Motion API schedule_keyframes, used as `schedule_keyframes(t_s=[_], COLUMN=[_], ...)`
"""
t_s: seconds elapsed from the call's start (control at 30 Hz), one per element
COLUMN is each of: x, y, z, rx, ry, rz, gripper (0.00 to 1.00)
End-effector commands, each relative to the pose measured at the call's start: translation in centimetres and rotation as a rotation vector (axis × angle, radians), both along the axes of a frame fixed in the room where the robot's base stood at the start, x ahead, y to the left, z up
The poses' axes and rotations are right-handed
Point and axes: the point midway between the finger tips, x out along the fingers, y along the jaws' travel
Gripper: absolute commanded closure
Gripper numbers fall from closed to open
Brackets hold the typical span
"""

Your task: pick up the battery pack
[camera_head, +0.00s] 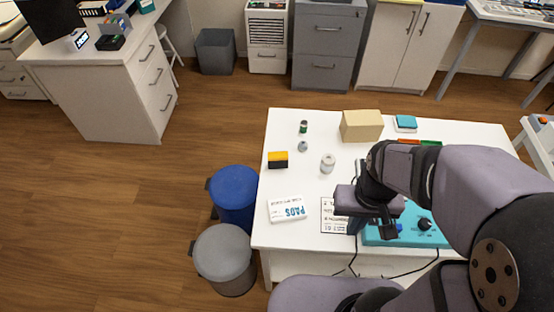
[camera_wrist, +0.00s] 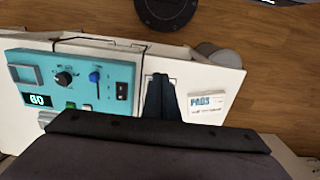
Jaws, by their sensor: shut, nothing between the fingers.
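A small block with a yellow-orange top and black lower part (camera_head: 278,160), which looks like the battery pack, sits on the left part of the white table (camera_head: 290,250). It does not show in the wrist view. My gripper (camera_head: 355,226) is over the front of the table, right of and nearer than the block, well apart from it. In the wrist view its fingers (camera_wrist: 159,82) are together with nothing between them, beside the teal control box (camera_wrist: 85,75). The teal box also shows in the head view (camera_head: 405,236), partly hidden by my arm.
A white PADS box (camera_head: 288,209) lies front left. A white roll (camera_head: 328,163), a small grey-blue item (camera_head: 303,146), a green can (camera_head: 303,127) and a tan box (camera_head: 361,126) stand farther back. Blue (camera_head: 234,190) and grey (camera_head: 224,254) bins stand left of the table.

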Motion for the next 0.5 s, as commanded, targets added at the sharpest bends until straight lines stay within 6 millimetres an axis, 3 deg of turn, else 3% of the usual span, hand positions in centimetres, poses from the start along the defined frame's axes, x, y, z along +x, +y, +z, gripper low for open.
schedule_keyframes(t_s=[0.47, 0.5], x=[0.00, 0.00], y=[0.00, 0.00], z=[0.00, 0.00], rx=[0.000, 0.000], ry=[0.000, 0.000], rz=[0.000, 0.000], gripper=[1.00, 0.95])
